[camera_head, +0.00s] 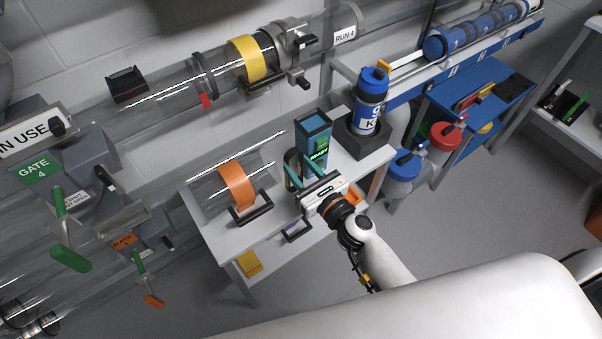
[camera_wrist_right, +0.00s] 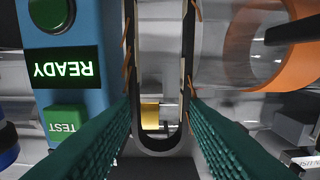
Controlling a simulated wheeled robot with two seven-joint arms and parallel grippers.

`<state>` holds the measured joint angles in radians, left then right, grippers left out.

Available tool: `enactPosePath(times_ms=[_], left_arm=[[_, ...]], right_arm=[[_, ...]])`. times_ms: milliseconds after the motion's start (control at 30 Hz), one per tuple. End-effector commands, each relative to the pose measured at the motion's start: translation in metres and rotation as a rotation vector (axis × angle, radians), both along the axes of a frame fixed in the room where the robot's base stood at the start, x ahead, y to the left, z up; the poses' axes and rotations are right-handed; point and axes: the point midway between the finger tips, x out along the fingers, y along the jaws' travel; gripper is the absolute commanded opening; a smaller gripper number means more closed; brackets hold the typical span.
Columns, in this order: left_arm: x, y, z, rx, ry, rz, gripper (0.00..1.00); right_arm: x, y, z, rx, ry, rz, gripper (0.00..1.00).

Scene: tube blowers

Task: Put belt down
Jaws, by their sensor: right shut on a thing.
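The belt (camera_wrist_right: 160,147) is a dark loop with tan edges, seen end-on as a narrow U in the right wrist view. In the head view it is a dark loop (camera_head: 291,160) over the white bench (camera_head: 216,236). My right gripper (camera_head: 299,181) is shut on the belt, its green fingers (camera_wrist_right: 160,112) on either side of it. The belt is beside the blue tester box (camera_head: 314,142), whose screen reads READY (camera_wrist_right: 62,68). I cannot tell whether the belt touches the bench. My left gripper is not in view.
A clear tube with an orange band (camera_head: 237,184) lies left of the gripper on a black cradle. A blue canister (camera_head: 370,97) stands in a dark holder at the bench's back right. Clear pipes with green-handled gates (camera_head: 68,243) fill the left. Bare bench shows near its front-left edge.

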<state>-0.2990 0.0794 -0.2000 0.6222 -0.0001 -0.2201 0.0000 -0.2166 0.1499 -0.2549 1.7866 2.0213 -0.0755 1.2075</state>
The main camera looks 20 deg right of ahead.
Motion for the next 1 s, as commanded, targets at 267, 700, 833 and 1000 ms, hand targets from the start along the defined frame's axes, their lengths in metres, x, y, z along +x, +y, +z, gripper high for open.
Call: enactPosePath(times_ms=[267, 700, 833, 1000], left_arm=[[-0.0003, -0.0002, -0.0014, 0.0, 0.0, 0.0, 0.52], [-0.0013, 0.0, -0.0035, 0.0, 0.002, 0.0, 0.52], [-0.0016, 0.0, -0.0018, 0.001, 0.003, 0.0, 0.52], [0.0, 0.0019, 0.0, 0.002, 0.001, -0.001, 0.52]], right_arm=[[0.0001, -0.0001, -0.0014, 0.0, -0.001, 0.0, 0.17], [0.0, 0.0, -0.0037, -0.001, -0.001, 0.0, 0.61], [0.0, 0.0, -0.0017, -0.001, -0.001, 0.0, 0.61], [0.0003, 0.0033, -0.0001, 0.0, -0.001, 0.001, 0.61]])
